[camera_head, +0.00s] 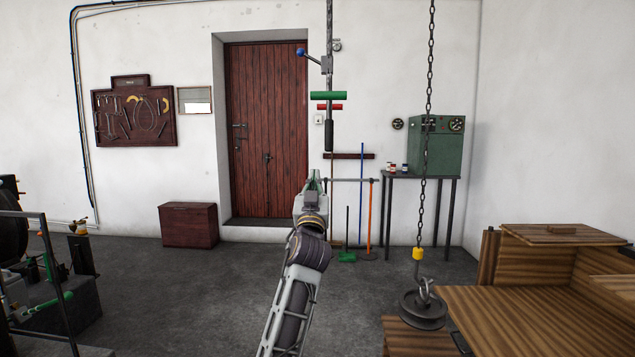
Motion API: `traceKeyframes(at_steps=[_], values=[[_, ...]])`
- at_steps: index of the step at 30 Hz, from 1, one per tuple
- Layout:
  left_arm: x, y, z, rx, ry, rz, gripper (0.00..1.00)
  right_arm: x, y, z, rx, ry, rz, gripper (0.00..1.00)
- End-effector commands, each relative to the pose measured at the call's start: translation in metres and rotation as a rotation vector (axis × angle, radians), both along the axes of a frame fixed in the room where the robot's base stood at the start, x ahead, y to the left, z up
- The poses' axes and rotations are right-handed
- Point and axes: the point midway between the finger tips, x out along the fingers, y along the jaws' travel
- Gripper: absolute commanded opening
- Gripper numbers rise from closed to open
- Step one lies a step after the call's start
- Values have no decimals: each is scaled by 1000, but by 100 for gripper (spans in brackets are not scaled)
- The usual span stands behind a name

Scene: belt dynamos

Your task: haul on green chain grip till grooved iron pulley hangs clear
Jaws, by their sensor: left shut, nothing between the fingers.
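The green chain grip (328,95) is a horizontal bar on the vertical line at the upper middle, above a shorter red grip (329,107). The grooved iron pulley (423,312) is a dark grooved disc under a hook at the lower right, at the end of a dark chain (427,130). I cannot tell whether it touches the wood behind and below it. My left gripper (313,180) is shut and empty, pointing away from me, below the grips in the picture and apart from them. My right gripper is out of view.
A yellow block (417,254) sits on the chain above the hook. Wooden benchwork (540,310) fills the lower right. Dark machinery (60,290) stands at the left. A green metal box (436,145) is on a table at the back. The middle floor is clear.

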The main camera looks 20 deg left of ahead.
Motion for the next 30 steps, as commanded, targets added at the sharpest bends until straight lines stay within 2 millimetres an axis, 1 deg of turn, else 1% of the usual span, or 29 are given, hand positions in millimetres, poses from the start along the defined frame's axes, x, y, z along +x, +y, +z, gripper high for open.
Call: traceKeyframes(at_steps=[8,30], values=[[1,4,-5,-1,1,-1,0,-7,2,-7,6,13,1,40],[1,3,-5,0,0,-1,0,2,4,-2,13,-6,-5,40]])
